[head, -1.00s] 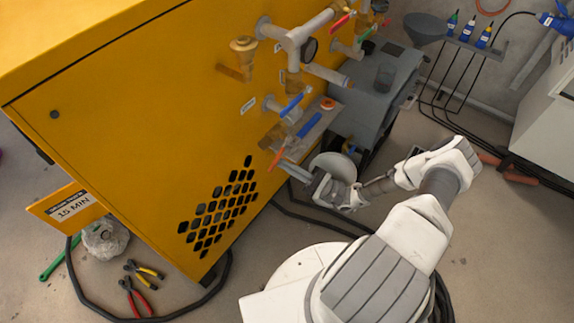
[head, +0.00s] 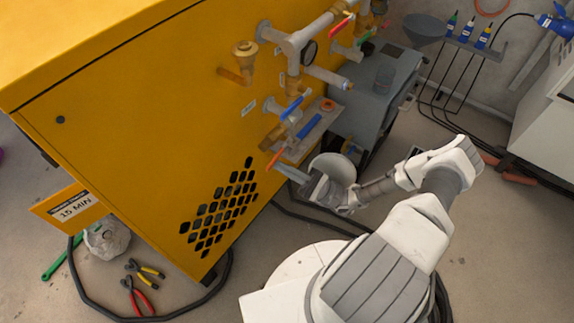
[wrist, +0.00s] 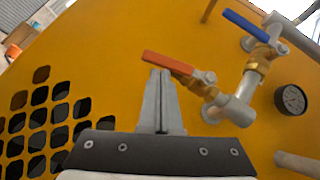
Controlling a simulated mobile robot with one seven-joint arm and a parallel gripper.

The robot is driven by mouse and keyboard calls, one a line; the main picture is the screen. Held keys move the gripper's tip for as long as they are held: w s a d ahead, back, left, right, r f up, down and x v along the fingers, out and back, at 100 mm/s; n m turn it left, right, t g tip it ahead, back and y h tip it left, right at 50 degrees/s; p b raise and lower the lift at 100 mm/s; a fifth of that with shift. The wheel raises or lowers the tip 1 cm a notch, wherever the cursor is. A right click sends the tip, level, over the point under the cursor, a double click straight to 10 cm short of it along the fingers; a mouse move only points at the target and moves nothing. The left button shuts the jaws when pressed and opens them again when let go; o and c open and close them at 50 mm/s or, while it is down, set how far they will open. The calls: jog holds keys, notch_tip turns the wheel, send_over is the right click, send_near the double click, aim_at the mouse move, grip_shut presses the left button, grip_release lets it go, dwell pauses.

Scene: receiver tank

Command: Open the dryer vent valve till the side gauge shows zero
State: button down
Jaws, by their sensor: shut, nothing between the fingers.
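An orange lever (wrist: 168,63) on a brass valve (wrist: 207,84) stands out from the yellow panel in the wrist view. In the head view this orange lever (head: 275,157) is low on the panel. My gripper (wrist: 159,72) is shut and empty, its fingertips just beside the free end of the lever; I cannot tell whether they touch. In the head view my gripper (head: 279,167) is just below the lever. A round dark gauge (wrist: 291,99) is to the right of the valve; its reading is too small to tell. No label naming the dryer vent is legible.
A blue lever (wrist: 245,25) on a second valve is close above right of the orange one. Grey pipes (head: 298,43) and a red lever (head: 342,24) are higher up. A grey cabinet (head: 375,85) stands behind. Pliers (head: 137,296) and a hose lie on the floor.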

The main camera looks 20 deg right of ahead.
jog(key=shift+f, duration=0.1)
jog(key=v, duration=1.7)
jog(key=shift+d, duration=0.15)
jog(key=c, duration=1.5)
grip_release()
jog(key=shift+f, duration=0.1)
jog(key=shift+c, duration=0.2)
